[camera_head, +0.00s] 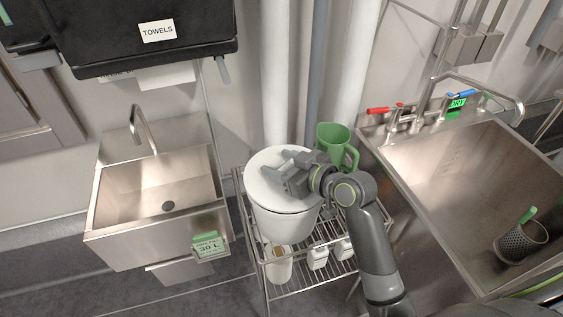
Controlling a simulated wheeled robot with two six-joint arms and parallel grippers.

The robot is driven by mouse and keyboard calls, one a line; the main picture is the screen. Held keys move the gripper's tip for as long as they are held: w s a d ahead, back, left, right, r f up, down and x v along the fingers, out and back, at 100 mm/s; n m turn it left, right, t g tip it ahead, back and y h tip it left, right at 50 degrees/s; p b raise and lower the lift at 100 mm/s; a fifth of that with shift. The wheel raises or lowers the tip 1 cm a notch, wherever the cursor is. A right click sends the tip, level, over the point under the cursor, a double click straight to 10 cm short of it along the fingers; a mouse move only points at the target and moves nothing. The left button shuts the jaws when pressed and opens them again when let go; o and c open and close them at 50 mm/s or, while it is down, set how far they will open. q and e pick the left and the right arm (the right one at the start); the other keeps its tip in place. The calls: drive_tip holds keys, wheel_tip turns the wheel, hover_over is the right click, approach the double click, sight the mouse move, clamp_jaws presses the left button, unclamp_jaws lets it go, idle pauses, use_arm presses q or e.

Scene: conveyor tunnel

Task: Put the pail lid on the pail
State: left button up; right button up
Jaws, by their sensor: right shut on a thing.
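A white pail (284,224) stands upright on the top shelf of a wire rack in the middle of the view. The round white pail lid (262,163) lies across the pail's top and covers its mouth. From this angle I cannot tell whether the lid touches the rim all round. My right gripper (283,177) is over the lid, shut on it, with its arm coming in from the lower right. The gripper hides the grasped spot and the right part of the lid. My left gripper is not in view.
A green jug (335,146) stands close behind the gripper on the wire rack (318,284). White bottles sit on the lower shelf. A small steel sink (160,207) is at left. A large sink (470,185) with taps and a mesh holder (521,243) is at right.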

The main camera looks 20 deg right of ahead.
drive_tip(key=shift+f+b, duration=0.5)
drive_tip(key=shift+f, duration=0.25)
drive_tip(key=o, duration=1.5)
drive_tip(key=shift+c, duration=0.2)
drive_tip(key=v, duration=1.7)
drive_tip(key=shift+s, duration=0.15)
drive_tip(key=shift+r, duration=0.15)
